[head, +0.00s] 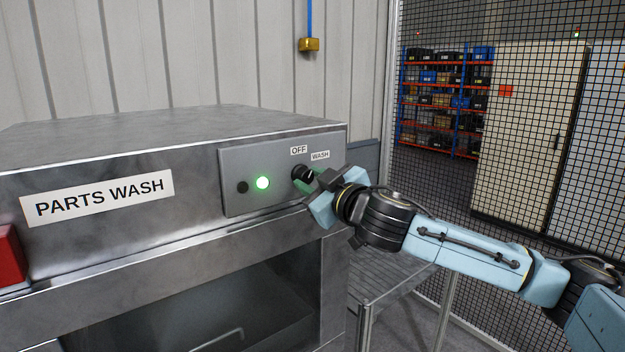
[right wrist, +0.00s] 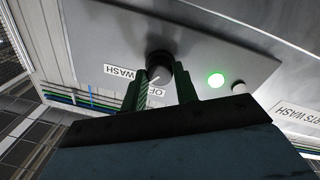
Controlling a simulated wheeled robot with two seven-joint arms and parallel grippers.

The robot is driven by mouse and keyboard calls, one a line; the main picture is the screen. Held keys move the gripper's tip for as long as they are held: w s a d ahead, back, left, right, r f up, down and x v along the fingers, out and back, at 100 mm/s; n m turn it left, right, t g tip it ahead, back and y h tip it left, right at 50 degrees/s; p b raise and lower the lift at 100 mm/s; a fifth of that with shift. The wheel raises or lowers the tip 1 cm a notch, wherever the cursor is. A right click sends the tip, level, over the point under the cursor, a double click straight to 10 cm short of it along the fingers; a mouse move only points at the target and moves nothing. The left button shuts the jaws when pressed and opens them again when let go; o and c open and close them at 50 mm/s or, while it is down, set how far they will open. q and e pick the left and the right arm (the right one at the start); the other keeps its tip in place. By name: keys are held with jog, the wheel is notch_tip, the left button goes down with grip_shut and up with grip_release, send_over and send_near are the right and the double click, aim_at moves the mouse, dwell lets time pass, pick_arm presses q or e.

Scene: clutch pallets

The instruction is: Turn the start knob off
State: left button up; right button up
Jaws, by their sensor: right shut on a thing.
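The start knob (head: 301,173) is a round black knob on the grey control panel (head: 235,160) of the parts washer. White labels reading OFF (head: 299,150) and WASH (head: 320,155) sit above it. My right gripper (head: 312,181) reaches it from the right and is shut on it. In the right wrist view, the knob (right wrist: 159,65) lies between the two green fingers (right wrist: 161,84). A white mark shows on its face, near the labels; its exact setting is hard to tell. The lamp (head: 262,183) beside it glows green. My left gripper is out of view.
A small dark round part (head: 242,187) sits left of the lamp. A red box-shaped part (head: 10,257) is on the washer's front at far left. The washer's open bay (head: 200,310) lies below the panel. A mesh fence (head: 440,190) stands behind my right arm.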

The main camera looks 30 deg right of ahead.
jog(key=n+p, duration=0.1)
jog(key=n, duration=0.6)
jog(key=shift+p, duration=0.35)
jog(key=shift+y, duration=0.3)
jog(key=o, duration=1)
jog(key=shift+c, duration=0.2)
jog(key=shift+s, duration=0.1)
jog(key=shift+s+f, duration=0.15)
jog(key=shift+s, duration=0.15)
jog(key=s+b, duration=1.2)
jog(key=b, duration=0.4)
jog(key=shift+s+d+f, duration=0.3)
